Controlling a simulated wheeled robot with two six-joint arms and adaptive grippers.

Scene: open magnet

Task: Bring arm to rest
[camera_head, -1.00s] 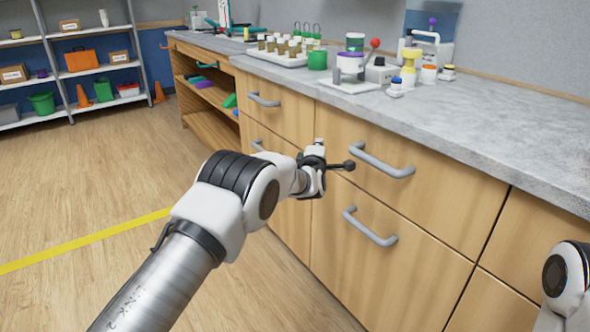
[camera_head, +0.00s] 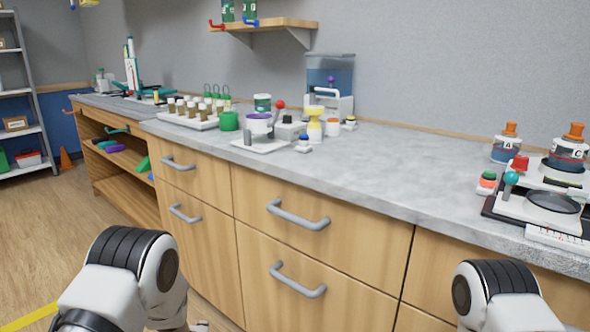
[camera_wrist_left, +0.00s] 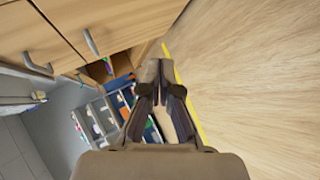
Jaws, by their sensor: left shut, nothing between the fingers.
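My left arm (camera_head: 125,275) shows at the bottom left of the head view, low in front of the wooden cabinets. Its gripper is almost wholly cut off by the bottom edge there. In the left wrist view my left gripper (camera_wrist_left: 161,82) is shut and empty, in open air above the floor beside the cabinet. My right arm (camera_head: 500,295) shows only as an upper link at the bottom right of the head view. Its gripper is out of view.
The wooden cabinet (camera_head: 200,222) with grey handles stands close in front. Its counter (camera_head: 390,165) holds a tube rack (camera_head: 190,120), a green cup (camera_head: 229,121), a stirrer-like device (camera_head: 260,135) and orange-capped bottles (camera_head: 507,143). Wooden floor (camera_head: 55,215) is free at left.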

